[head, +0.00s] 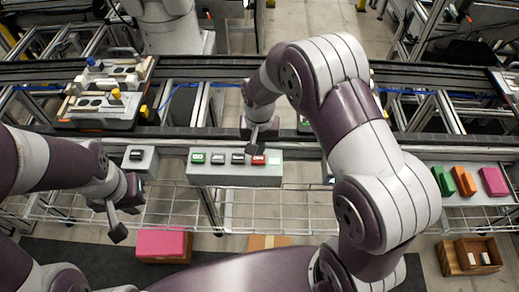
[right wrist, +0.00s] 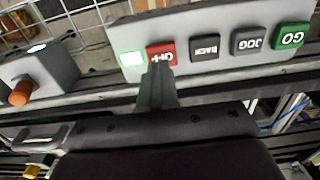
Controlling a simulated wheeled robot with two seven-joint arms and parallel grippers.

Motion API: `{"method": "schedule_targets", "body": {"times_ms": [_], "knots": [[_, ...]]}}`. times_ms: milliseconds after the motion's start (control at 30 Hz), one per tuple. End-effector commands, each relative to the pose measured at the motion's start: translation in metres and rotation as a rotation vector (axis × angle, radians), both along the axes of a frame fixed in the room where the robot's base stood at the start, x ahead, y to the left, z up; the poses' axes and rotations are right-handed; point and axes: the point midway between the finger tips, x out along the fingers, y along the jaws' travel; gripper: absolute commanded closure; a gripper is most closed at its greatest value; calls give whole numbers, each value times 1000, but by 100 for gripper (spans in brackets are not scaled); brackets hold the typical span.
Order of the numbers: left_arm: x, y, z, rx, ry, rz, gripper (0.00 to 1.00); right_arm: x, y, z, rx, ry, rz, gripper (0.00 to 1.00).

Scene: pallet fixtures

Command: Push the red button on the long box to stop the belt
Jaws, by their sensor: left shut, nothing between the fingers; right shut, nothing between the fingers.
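The long grey box (head: 235,176) stands in front of the belt, with a row of green, dark and red buttons. The red button (head: 258,161) is near its right end. In the right wrist view the red button (right wrist: 160,53) reads OFF upside down. My right gripper (head: 256,146) is shut and empty, its tips right at the red button. In the right wrist view the shut fingers (right wrist: 159,68) overlap the button's lower edge; I cannot tell if they touch it. My left gripper (head: 118,233) is shut and empty, low at the left, away from the long box.
The belt (head: 220,132) runs behind the box, with a pallet fixture (head: 95,105) at left. A lit green-white lamp (right wrist: 132,58) sits beside the red button. A small box with an orange knob (right wrist: 20,93) is close by. A wire rack (head: 285,208) lies below.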

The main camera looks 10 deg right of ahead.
Motion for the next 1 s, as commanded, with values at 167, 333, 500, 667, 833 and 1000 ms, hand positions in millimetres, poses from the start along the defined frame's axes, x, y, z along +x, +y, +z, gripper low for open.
{"method": "schedule_targets", "body": {"times_ms": [167, 333, 500, 667, 833, 1000], "knots": [[0, 0, 5, 0, 0, 0, 100, 0, 0, -20, 0, 0, 0, 100], [0, 0, 5, 0, 0, 0, 100, 0, 0, -27, 0, -2, 0, 100], [0, 0, 5, 0, 0, 0, 100, 0, 0, -27, 0, -2, 0, 100], [0, 0, 2, 0, 0, 0, 100, 0, 0, -32, 0, -1, 0, 100], [0, 0, -5, 0, 0, 0, 100, -1, 0, -48, 0, 2, 0, 100], [0, 0, -4, 0, 0, 0, 100, -4, 0, -50, -2, 12, 0, 100]]}}
